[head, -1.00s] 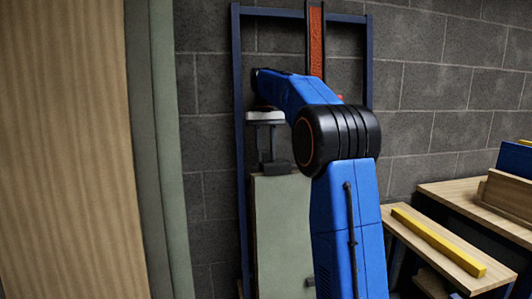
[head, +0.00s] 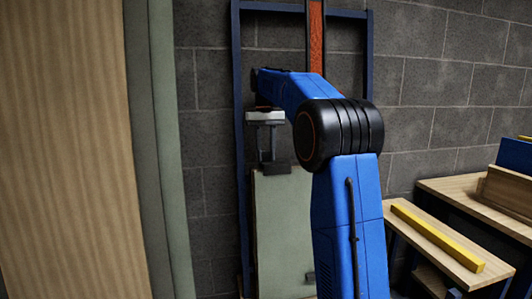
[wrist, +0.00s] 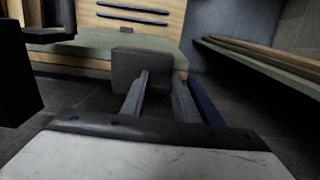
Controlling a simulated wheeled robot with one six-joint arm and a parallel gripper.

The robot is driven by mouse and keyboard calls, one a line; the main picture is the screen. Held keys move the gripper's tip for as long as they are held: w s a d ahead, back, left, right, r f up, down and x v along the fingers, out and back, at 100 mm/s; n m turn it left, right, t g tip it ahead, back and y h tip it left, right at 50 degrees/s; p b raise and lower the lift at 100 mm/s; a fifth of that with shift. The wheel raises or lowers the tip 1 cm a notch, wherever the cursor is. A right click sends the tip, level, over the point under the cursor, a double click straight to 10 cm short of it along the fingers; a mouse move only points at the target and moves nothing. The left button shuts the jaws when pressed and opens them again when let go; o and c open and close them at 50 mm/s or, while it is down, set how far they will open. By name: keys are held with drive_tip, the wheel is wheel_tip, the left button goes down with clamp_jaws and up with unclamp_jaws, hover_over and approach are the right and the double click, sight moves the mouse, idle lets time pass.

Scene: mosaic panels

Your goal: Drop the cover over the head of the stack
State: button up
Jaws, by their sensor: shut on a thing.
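My gripper (head: 268,158) points down and is shut on a small dark grey block, which I take to be the cover (head: 278,169). In the wrist view the cover (wrist: 143,72) sits at the ends of my two grey fingers (wrist: 158,90). A pale green upright panel, apparently the stack (head: 283,235), stands below it. In the head view the cover overlaps the left part of the panel's top edge; I cannot tell whether they touch. My blue arm hides the panel's right side.
A dark blue upright frame (head: 240,130) stands behind against the grey block wall (head: 425,65). A wooden bench (head: 400,225) with a yellow bar (head: 437,237) is at right. A large wooden board (head: 65,150) and green panel edge (head: 165,150) fill the left.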

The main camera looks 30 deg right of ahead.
drive_tip(key=shift+s+f, duration=0.1)
drive_tip(key=shift+f, duration=0.85)
idle(0.3)
drive_tip(key=o, duration=1.1)
drive_tip(key=shift+o, duration=0.2)
